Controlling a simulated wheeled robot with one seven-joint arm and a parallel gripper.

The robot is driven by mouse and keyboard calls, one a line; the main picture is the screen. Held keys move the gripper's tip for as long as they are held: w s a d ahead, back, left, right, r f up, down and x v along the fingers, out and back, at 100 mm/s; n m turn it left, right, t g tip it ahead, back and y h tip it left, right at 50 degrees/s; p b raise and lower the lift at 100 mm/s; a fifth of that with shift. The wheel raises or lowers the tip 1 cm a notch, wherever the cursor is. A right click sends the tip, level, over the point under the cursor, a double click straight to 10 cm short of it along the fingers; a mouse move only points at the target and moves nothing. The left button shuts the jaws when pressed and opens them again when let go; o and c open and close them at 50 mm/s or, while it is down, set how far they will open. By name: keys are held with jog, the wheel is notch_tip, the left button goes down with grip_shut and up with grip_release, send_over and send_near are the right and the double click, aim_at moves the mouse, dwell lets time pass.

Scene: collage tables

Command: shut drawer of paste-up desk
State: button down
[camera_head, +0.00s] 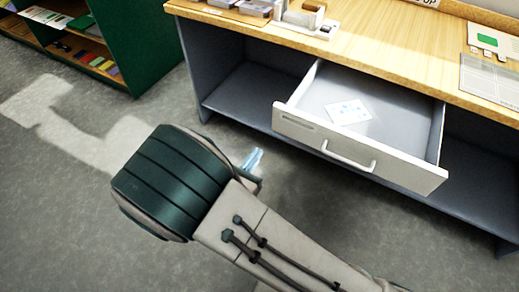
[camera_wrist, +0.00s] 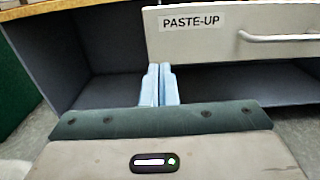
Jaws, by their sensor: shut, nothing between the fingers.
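The white drawer (camera_head: 390,112) of the paste-up desk (camera_head: 228,62) is pulled out and open, with a small white card with blue marks (camera_head: 347,112) lying inside. Its front has a bar handle (camera_head: 348,158) and a label. In the wrist view the drawer front (camera_wrist: 225,48) reads PASTE-UP, and the handle (camera_wrist: 280,37) is at the right. My gripper (camera_wrist: 160,72) is shut and empty, its light-blue fingers pointing toward the desk, left of the handle and by the drawer front's lower left edge. In the head view my gripper (camera_head: 253,158) is partly hidden behind my arm.
The wooden desktop (camera_head: 385,45) holds trays and blocks at the left, and a grey sheet (camera_head: 490,80) at the right. Open shelf bays lie on both sides of the drawer. A green shelf unit (camera_head: 140,45) stands at the upper left. The grey floor (camera_head: 60,190) at left is clear.

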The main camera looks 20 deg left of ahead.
aim_at(280, 121)
jog(key=w, duration=0.8)
jog(key=w+d+b, duration=0.1)
jog(key=w, duration=0.3)
